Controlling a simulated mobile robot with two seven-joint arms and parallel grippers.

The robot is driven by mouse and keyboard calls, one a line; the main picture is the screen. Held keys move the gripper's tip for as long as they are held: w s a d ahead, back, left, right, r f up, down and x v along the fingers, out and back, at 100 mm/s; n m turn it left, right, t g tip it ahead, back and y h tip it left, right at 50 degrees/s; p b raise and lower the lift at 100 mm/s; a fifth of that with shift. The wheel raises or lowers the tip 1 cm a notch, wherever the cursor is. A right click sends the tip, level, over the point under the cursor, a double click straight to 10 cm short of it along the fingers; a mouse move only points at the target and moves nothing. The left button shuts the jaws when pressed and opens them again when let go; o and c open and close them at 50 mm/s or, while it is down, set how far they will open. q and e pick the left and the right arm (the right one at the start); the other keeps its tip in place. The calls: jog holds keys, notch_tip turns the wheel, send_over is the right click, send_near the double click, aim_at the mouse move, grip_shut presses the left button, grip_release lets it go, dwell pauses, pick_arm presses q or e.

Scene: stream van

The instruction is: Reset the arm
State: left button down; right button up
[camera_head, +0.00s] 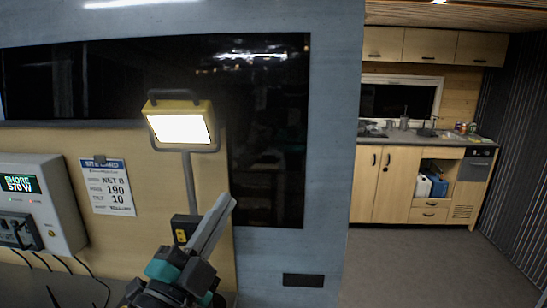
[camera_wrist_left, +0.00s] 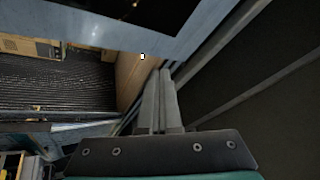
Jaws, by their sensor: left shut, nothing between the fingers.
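My left gripper (camera_head: 226,203) rises from the bottom of the head view, its two grey fingers together and pointing up and to the right. It shows in front of the wall panel, just right of the yellow work lamp's post. In the left wrist view the fingers (camera_wrist_left: 160,85) lie side by side with nothing between them. They point towards the edge of a blue-grey panel (camera_wrist_left: 130,22); whether they touch it I cannot tell. My right gripper is in neither view.
A lit yellow work lamp (camera_head: 180,124) stands near my left arm. A power unit (camera_head: 38,203) with cables is at the left, beside a posted card (camera_head: 107,187). A kitchen counter (camera_head: 390,139) stands at the far right, with open floor (camera_head: 420,262) before it.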

pick_arm(q)
jog(key=s+a+f+n+g+y, duration=0.2)
jog(key=a+f+n+g+y, duration=0.25)
jog(key=f, duration=0.55)
jog(key=s+a+f+n+g+y, duration=0.1)
jog(key=a+f+n+g+y, duration=0.25)
jog(key=f+n, duration=0.4)
jog(key=s+f+n+g, duration=0.3)
jog(key=s+f+g, duration=0.7)
jog(key=s+f, duration=0.85)
notch_tip(320, 180, down, 28)
jog(key=s+b, duration=0.2)
jog(key=b, duration=0.6)
jog(key=s+a+f+g+b, duration=0.1)
jog(key=s+f+b, duration=0.2)
jog(key=s+f, duration=0.4)
jog(key=s+a+f+g+b, duration=0.1)
jog(key=s+a+f+b, duration=0.1)
jog(key=s+f, duration=0.6)
notch_tip(320, 180, down, 5)
jog(key=shift+s+f+m+b, duration=0.15)
jog(key=shift+s+m+b, duration=0.2)
jog(key=shift+b, duration=0.25)
